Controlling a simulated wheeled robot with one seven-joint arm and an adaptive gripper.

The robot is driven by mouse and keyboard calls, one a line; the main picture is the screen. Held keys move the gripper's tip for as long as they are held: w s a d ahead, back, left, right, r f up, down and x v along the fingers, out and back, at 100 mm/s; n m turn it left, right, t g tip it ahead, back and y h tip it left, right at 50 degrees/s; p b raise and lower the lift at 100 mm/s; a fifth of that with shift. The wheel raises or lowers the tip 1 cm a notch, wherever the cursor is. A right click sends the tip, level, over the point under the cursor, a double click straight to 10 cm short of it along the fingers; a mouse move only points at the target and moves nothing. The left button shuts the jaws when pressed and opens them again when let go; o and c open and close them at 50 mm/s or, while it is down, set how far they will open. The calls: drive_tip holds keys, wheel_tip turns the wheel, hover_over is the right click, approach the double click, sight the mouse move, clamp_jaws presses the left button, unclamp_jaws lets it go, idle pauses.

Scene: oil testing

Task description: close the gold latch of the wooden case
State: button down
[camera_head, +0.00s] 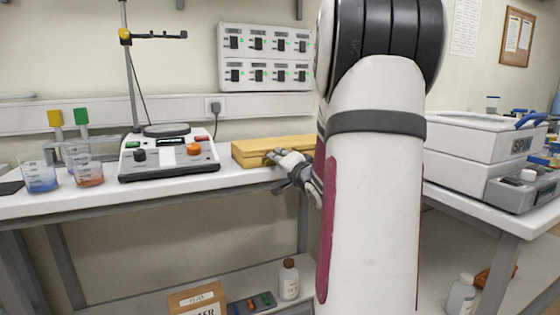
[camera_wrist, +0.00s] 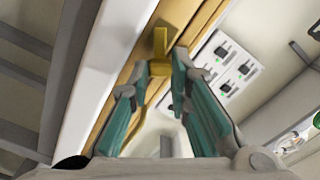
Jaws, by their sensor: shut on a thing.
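The closed-looking wooden case (camera_head: 258,152) lies on the white bench to the right of the hotplate stirrer. In the wrist view its wooden front (camera_wrist: 124,82) runs diagonally. The gold latch (camera_wrist: 160,45) stands out from it between my fingertips. My gripper (camera_wrist: 161,64), with teal finger pads, is shut on the latch near the tips, with a gap between the fingers further back. In the head view my gripper (camera_head: 279,156) is at the case's front edge. The latch cannot be made out there, and my arm hides the case's right end.
A hotplate stirrer (camera_head: 170,152) with a stand is left of the case, with beakers (camera_head: 89,172) further left. A wall switch panel (camera_head: 265,58) is behind. White equipment (camera_head: 472,140) stands on the right bench. A bottle (camera_head: 289,280) and box (camera_head: 197,300) sit on the lower shelf.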

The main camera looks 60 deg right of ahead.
drive_tip(key=n+b, duration=0.1)
drive_tip(key=n, duration=0.3)
drive_tip(key=w+a+r+n+b, duration=0.1)
drive_tip(key=n+b, duration=0.1)
drive_tip(key=n, duration=0.1)
drive_tip(key=a+n+b, duration=0.1)
drive_tip(key=n+b, duration=0.1)
drive_tip(key=n, duration=0.2)
drive_tip(key=shift+w+a+r+n, duration=0.15)
drive_tip(key=shift+w+r+n, duration=0.05)
drive_tip(key=shift+n, duration=0.1)
drive_tip(key=shift+b, duration=0.35)
drive_tip(key=c, duration=1.8)
unclamp_jaws()
drive_tip(key=shift+o, duration=0.2)
drive_tip(key=v, duration=1.2)
